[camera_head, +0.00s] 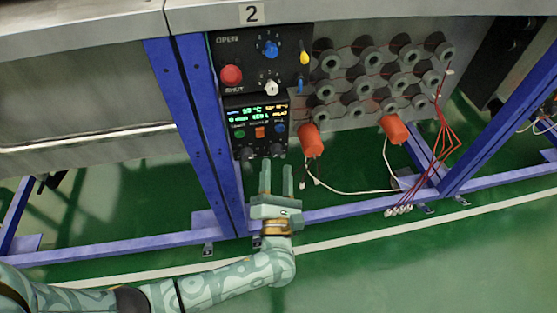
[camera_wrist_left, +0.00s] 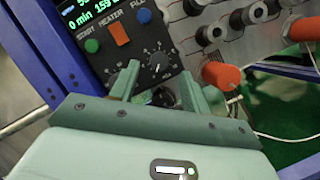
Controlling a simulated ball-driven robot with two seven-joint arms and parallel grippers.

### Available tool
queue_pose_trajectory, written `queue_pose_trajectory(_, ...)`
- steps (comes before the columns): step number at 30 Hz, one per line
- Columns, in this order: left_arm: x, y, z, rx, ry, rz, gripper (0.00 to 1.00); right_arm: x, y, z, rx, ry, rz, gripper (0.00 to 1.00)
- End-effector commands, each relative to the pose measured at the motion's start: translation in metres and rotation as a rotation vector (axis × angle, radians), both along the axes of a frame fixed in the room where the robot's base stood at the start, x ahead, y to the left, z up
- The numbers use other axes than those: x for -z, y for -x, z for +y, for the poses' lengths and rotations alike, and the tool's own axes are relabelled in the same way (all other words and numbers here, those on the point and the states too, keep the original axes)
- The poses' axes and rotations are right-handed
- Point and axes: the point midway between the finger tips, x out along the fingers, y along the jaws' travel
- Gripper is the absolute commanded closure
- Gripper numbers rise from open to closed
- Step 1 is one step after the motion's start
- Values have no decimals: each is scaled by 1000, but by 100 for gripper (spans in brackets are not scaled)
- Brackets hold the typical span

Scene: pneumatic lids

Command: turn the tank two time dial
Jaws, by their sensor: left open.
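The tank two panel is black, in the upper middle of the head view, under a sign with the number 2 (camera_head: 251,14). Its lower unit (camera_head: 256,114) has a lit display, three coloured buttons and two small dials along the bottom, one on the left (camera_head: 247,153) and one on the right (camera_head: 277,150). I cannot read which one is the time dial. My left gripper (camera_head: 277,172) is open just below the right dial, fingers pointing up at the panel. In the wrist view a dial with a printed scale (camera_wrist_left: 157,61) shows beyond the open fingers (camera_wrist_left: 158,76); no contact is visible.
Above are a red button (camera_head: 231,75), a blue knob (camera_head: 270,48) and a white knob (camera_head: 271,87). Orange cylinders (camera_head: 311,140) and loose cables hang to the right. A blue post (camera_head: 199,130) stands close on the left.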

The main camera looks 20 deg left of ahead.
Motion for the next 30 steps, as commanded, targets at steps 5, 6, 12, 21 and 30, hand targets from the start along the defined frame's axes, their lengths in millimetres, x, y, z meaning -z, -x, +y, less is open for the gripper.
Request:
queue_pose_trajectory(5, -6, -22, 9, 1, 0, 1, 53, -6, -10, 3, -2, -5, -23, 66)
queue_pose_trajectory(6, -7, -25, 11, 0, 0, 0, 53, -7, -11, 4, -1, -6, -27, 66)
queue_pose_trajectory(12, -10, -29, 13, 0, -1, 0, 53, -9, -13, 5, -2, -10, -34, 66)
queue_pose_trajectory(21, -10, -29, 12, 0, -1, 0, 95, -9, -13, 5, -1, -9, -35, 66)
queue_pose_trajectory(30, -11, -28, 12, 0, -15, 10, 98, -11, -13, 4, -2, -6, -34, 66)
